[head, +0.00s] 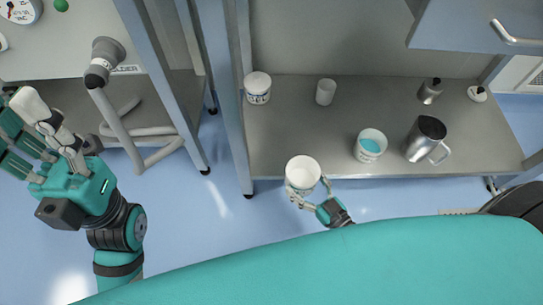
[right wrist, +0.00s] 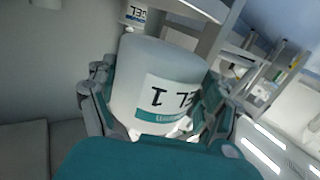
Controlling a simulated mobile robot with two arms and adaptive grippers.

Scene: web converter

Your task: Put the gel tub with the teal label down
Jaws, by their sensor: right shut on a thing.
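The gel tub (head: 303,171) is white and round, and its pale top faces the head camera. In the right wrist view the tub (right wrist: 160,80) shows a label with dark letters and a teal band. My right gripper (head: 301,193) is shut around the tub's sides. In the head view the tub overlaps the front edge of the grey shelf (head: 290,135); its height above the shelf is unclear. My left gripper (head: 30,135) is at the far left, with its fingers spread and nothing visible between them.
On the shelf stand a white lidded tub (head: 258,88) at left, a small white cup (head: 325,92), a tub with blue contents (head: 370,146), a metal jug (head: 425,140) and a small metal container (head: 430,91). Bare shelf lies between the left tub and the blue-filled tub.

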